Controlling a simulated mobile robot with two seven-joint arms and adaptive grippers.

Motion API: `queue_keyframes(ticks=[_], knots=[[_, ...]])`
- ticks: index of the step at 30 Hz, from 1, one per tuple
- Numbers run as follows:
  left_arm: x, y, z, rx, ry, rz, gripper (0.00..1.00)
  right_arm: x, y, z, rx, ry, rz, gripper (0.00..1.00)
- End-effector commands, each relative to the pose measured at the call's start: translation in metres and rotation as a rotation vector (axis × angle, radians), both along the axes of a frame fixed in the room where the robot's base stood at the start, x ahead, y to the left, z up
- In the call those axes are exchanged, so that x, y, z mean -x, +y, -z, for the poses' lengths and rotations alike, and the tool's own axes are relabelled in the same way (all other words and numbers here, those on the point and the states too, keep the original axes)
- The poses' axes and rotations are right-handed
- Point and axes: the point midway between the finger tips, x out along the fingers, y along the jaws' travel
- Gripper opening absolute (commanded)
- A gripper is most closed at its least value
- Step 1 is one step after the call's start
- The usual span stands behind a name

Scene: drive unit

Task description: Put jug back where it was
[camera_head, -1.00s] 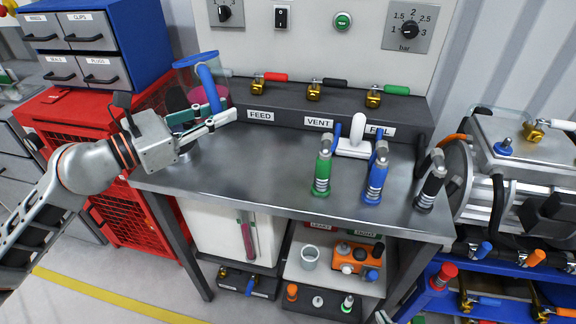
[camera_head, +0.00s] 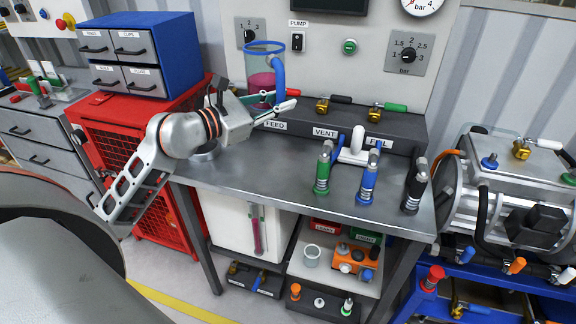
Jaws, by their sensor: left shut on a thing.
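The jug (camera_head: 261,83) is clear, with a blue rim, a blue handle and pink liquid low inside. It is held roughly upright over the back left of the bench, near the FEED label (camera_head: 275,125). My left gripper (camera_head: 285,108) is shut on the jug's handle, reaching in from the left. The jug's underside is hidden behind the gripper. A round grey ring (camera_head: 206,152) lies on the bench's left end, partly hidden by my left arm. My right gripper is not in view.
The steel bench (camera_head: 260,172) has a clear middle. Green (camera_head: 323,168), blue (camera_head: 369,178) and black (camera_head: 415,187) handled tools stand along its front right, with a white T-shaped handle (camera_head: 353,150) behind. A dark ledge with valves (camera_head: 375,112) runs along the back. A red cabinet (camera_head: 120,115) stands left.

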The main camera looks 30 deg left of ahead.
Motion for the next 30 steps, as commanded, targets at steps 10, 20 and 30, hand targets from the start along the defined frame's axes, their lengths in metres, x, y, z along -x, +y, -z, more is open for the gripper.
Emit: queue_keyframes(ticks=[10,20,30], knots=[[0.000,0.005,0.052,-0.006,0.000,-0.013,0.00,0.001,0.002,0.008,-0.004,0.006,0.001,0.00],[0.000,0.005,0.127,-0.008,-0.003,-0.013,0.00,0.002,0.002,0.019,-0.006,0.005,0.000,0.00],[0.000,0.005,0.159,-0.009,-0.007,-0.012,0.00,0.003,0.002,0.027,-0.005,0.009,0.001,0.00]])
